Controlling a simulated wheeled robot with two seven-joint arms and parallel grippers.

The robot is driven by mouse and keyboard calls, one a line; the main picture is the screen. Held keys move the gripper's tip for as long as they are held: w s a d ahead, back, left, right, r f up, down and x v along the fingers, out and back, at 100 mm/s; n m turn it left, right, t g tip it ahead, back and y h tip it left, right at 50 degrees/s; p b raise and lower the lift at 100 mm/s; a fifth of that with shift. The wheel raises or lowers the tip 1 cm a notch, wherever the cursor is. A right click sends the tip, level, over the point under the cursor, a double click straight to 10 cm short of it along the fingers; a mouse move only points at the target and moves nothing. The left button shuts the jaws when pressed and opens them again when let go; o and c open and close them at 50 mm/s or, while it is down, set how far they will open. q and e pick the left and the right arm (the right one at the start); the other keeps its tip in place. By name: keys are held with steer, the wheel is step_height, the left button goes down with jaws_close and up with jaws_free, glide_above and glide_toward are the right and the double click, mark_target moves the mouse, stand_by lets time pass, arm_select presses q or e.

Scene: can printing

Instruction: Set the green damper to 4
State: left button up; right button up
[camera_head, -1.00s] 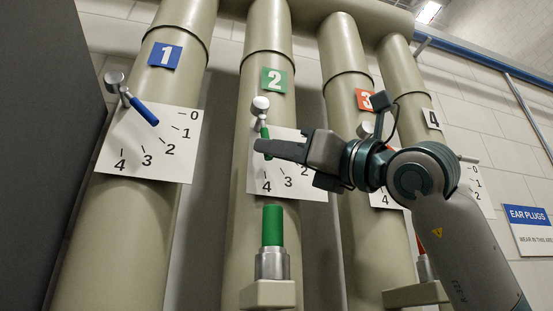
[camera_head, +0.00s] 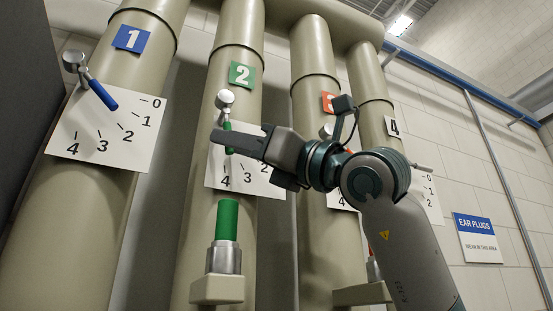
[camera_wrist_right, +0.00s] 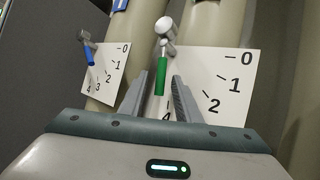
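The green damper (camera_head: 227,127) is a green-handled lever on a silver pivot on pipe 2. Its handle hangs down over the white dial plate (camera_head: 213,176), toward the 4 mark. In the right wrist view the green handle (camera_wrist_right: 161,77) shows between the two fingers, with a gap on each side and the 4 below its tip. My right gripper (camera_head: 232,140) crosses in front of the handle's lower part in the head view and hides part of the dial. In the right wrist view my right gripper (camera_wrist_right: 160,88) is open. My left gripper is not in view.
The blue damper (camera_head: 102,95) is on pipe 1 to the left. A green cylinder (camera_head: 228,220) stands on a bracket below the dial. Pipe 3 (camera_head: 312,60) and its dial are partly behind my right arm. An ear plugs sign (camera_head: 478,238) hangs at the right.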

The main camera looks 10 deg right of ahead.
steer(key=shift+d+f, duration=0.1)
